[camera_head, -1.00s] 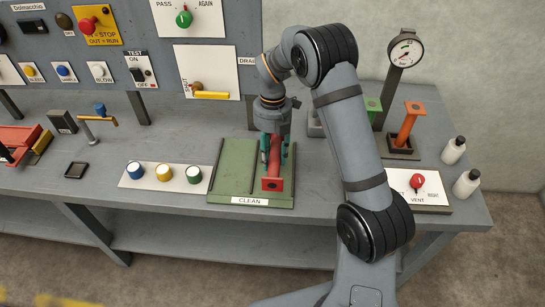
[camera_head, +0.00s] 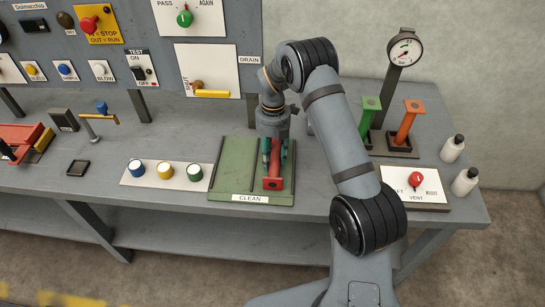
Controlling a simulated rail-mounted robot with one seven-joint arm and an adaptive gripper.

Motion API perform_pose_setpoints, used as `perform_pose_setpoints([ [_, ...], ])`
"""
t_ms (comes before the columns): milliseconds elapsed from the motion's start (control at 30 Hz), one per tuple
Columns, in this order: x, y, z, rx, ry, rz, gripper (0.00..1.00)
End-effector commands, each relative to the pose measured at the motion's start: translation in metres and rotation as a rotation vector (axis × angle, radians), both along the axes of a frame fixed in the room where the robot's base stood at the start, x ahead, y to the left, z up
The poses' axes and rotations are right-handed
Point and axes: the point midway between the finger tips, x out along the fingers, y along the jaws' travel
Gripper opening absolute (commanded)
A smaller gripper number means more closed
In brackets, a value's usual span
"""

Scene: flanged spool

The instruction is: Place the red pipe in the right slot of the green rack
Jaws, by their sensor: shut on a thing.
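The green rack (camera_head: 235,172) lies on the bench with a "CLEAN" label on its front edge. Its left slot is bare. The red pipe (camera_head: 273,184), a spool with a square flange at its near end, lies lengthwise over the right slot. My gripper (camera_head: 274,160) points down and is shut around the pipe's middle, with a teal finger on each side. The fingers and wrist hide the far part of the pipe. I cannot tell whether its underside touches the slot floor.
A green spool (camera_head: 369,120) and an orange spool (camera_head: 407,124) stand in holders at the right, by a gauge (camera_head: 404,50). Blue, yellow and green buttons (camera_head: 165,171) sit left of the rack. A vent panel (camera_head: 415,187) and white bottles (camera_head: 464,181) are at the right.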

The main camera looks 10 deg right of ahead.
Motion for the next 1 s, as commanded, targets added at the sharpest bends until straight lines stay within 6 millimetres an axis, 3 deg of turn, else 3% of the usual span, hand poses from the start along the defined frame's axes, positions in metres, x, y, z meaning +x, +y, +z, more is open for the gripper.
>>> perform_pose_setpoints([
  [133,0.000,0.000,-0.004,0.001,-0.001,0.000,0.00],
  [167,0.000,0.000,-0.003,0.000,0.000,0.000,0.39],
  [400,0.000,0.000,-0.003,0.000,0.001,0.000,0.53],
  [767,0.000,0.000,0.000,0.000,0.000,0.000,0.56],
  [867,0.001,0.000,0.007,0.000,-0.002,0.001,0.56],
  [1000,0.005,-0.001,0.032,0.000,-0.004,-0.001,0.56],
])
